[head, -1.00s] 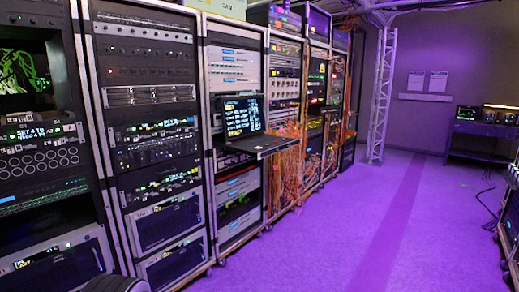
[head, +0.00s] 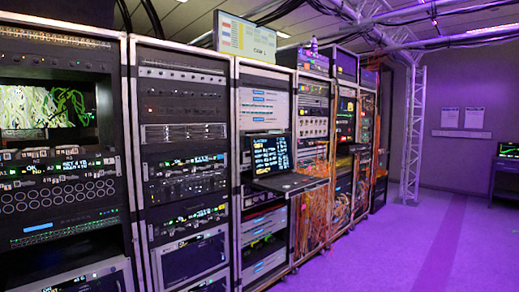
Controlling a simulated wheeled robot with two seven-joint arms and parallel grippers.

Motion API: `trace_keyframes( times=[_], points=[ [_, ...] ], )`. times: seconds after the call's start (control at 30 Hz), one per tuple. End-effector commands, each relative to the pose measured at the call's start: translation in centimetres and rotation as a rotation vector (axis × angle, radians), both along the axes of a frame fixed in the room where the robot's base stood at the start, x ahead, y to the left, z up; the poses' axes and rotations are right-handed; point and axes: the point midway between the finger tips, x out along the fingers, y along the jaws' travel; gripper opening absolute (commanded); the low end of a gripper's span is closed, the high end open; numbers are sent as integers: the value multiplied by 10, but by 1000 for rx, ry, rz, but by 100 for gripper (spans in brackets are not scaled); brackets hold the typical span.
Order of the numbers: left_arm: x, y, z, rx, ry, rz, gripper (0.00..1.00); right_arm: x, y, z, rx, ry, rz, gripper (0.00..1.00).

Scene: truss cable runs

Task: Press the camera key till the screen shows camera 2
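A pale screen (head: 246,38) stands on top of the racks, with coloured blocks at its left and dark text that appears to read "CAM 1". A laptop (head: 270,155) with yellow and white text sits on a pull-out shelf of the third rack. The leftmost rack (head: 60,195) has a lit picture of cables (head: 45,108), a strip with small green lettering and rows of round keys (head: 58,196). Which key is the camera key cannot be told at this size. Neither of my grippers shows.
A row of tall racks runs from the left to the back, with orange cables (head: 312,195) hanging from the farther ones. A white truss post (head: 413,135) stands beyond them. The purple floor (head: 400,245) at the right is clear. A small monitor (head: 508,150) stands at the right edge.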

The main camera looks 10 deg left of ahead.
Motion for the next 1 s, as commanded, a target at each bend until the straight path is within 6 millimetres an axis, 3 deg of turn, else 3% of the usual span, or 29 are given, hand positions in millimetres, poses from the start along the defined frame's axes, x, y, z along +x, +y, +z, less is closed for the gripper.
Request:
trace_keyframes(
  times=[0.3,0.43,1.0],
  points=[
    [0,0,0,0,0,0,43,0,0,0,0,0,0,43],
    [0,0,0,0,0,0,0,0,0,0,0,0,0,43],
    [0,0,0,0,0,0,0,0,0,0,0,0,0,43]
  ],
)
